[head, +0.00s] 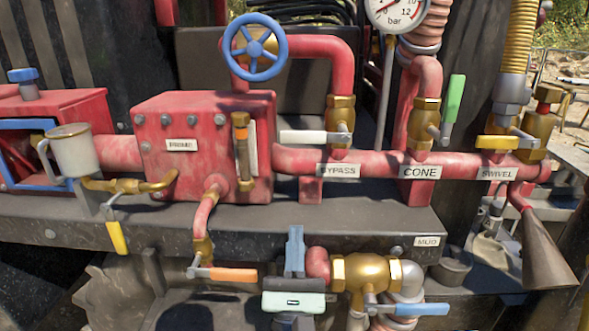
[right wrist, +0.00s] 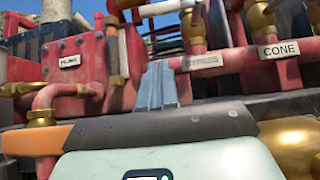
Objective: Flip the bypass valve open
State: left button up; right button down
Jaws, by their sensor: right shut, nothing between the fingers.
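The bypass valve (head: 341,113) is a brass body on the red pipe above the label "BYPASS" (head: 339,171). Its white lever (head: 303,136) lies horizontal, pointing left, across the vertical pipe. In the right wrist view the white lever (right wrist: 165,8) shows at the top edge, and the label (right wrist: 203,61) shows right of the fingers. My right gripper (head: 295,230) is shut and empty, its blue-grey fingers pointing up in front of the deck edge. It is below the lever in the picture and apart from it. The fingers also show in the right wrist view (right wrist: 158,68). My left gripper is not in view.
The cone valve's green lever (head: 454,98) stands upright at right. A blue handwheel (head: 254,47) and pressure gauge (head: 396,10) are above. An orange lever (head: 233,274) and a blue lever (head: 422,309) flank my right gripper low down. A red pump box (head: 200,150) is left.

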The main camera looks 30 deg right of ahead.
aim_at(316, 138)
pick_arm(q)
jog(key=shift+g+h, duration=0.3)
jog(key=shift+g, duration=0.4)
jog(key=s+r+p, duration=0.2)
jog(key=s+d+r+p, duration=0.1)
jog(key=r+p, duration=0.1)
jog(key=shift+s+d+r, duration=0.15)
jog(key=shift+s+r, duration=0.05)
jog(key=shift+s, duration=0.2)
pick_arm(e)
jog(key=s+a+r+x, duration=0.1)
jog(key=r+x, duration=0.1)
jog(key=x, duration=1.1)
jog(key=shift+s, duration=0.35)
jog(key=shift+a, duration=0.1)
